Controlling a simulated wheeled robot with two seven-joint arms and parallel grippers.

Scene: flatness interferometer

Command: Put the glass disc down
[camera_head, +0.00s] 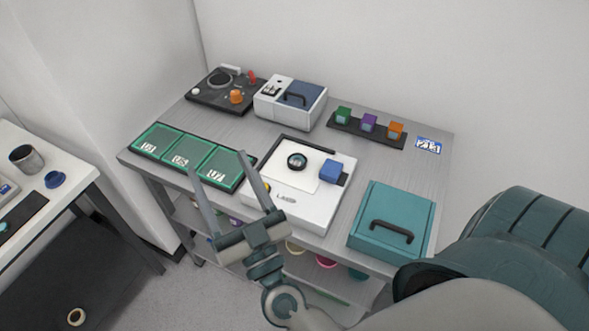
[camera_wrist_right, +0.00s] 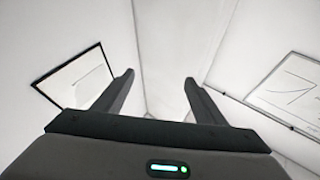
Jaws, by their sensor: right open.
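A small dark-rimmed round piece (camera_head: 297,161), which looks like the glass disc, lies on the white plate of the white instrument (camera_head: 312,212). A blue block (camera_head: 333,172) is just right of it. My right gripper (camera_head: 217,160) is open and empty, with its fingers spread and pointing up in the picture, in front of the instrument and the green trays. My left gripper is not in view.
Green trays (camera_head: 187,157) line the bench's left front. A teal case (camera_head: 393,222) stands at the right. A black device (camera_head: 222,89), a white box with a blue lid (camera_head: 290,103) and a rack of coloured cubes (camera_head: 367,131) stand behind. A white side table (camera_head: 50,204) is at left.

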